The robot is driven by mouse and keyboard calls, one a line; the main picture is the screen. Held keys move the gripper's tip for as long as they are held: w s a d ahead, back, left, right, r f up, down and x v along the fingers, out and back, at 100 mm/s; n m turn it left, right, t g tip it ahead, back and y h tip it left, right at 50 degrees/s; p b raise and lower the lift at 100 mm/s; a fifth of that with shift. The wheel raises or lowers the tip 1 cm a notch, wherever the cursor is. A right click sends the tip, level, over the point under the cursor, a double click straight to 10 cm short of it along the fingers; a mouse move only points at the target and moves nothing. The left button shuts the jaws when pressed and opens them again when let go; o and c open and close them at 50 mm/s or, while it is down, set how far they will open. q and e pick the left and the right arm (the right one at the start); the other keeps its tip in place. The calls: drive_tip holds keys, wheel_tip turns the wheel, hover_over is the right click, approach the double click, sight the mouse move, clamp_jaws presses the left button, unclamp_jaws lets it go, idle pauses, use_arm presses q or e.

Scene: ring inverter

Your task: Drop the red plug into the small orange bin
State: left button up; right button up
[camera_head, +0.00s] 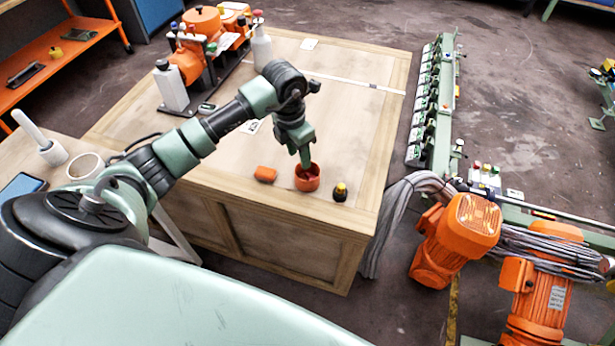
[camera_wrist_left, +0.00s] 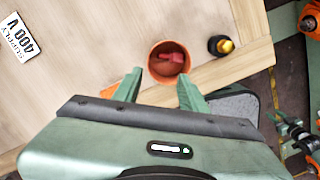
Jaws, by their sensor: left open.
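The small orange bin (camera_head: 307,183) stands upright near the front edge of the wooden table. It also shows in the left wrist view (camera_wrist_left: 157,72). The red plug (camera_wrist_left: 173,58) lies inside the bin, apart from my fingers. My left gripper (camera_head: 304,164) points down, with its fingertips at the bin's mouth. In the left wrist view its two green fingers (camera_wrist_left: 160,86) are spread apart with nothing between them but the view of the bin. My right gripper is not in view.
An orange block (camera_head: 265,174) lies left of the bin. A black and yellow piece (camera_head: 340,192) stands right of it, close to the table edge. White bottles (camera_head: 171,86) and orange machinery (camera_head: 187,64) stand at the back left. The middle of the wooden table (camera_head: 345,120) is mostly clear.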

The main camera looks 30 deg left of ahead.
use_arm(q)
drive_tip(key=shift+s+a+r, duration=0.1)
drive_tip(key=shift+s+r, duration=0.05)
drive_tip(key=shift+r, duration=1)
drive_tip(key=shift+s+r, duration=0.15)
drive_tip(key=shift+r, duration=1)
